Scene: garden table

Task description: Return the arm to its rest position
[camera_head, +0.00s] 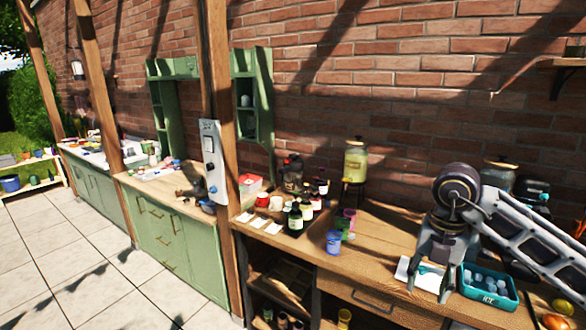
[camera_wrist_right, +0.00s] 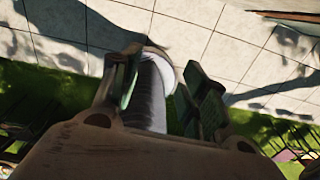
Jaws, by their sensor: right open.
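My right arm comes in from the right in the head view, and its gripper (camera_head: 431,278) points down over the right part of the wooden counter (camera_head: 385,235). It appears just left of the teal ice tray (camera_head: 489,299) and over a white card (camera_head: 404,270); whether it touches either is unclear. In the right wrist view the two fingers of the right gripper (camera_wrist_right: 160,78) stand apart. A grey-white rounded shape shows between them; I cannot tell what it is or its distance. My left gripper is not in view.
Bottles (camera_head: 295,218), a blue cup (camera_head: 333,242) and a drink dispenser (camera_head: 355,160) stand left of the arm. Fruit (camera_head: 556,321) lies at the lower right. A brick wall (camera_head: 400,90) closes the back. Paved floor (camera_head: 60,270) is clear at left.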

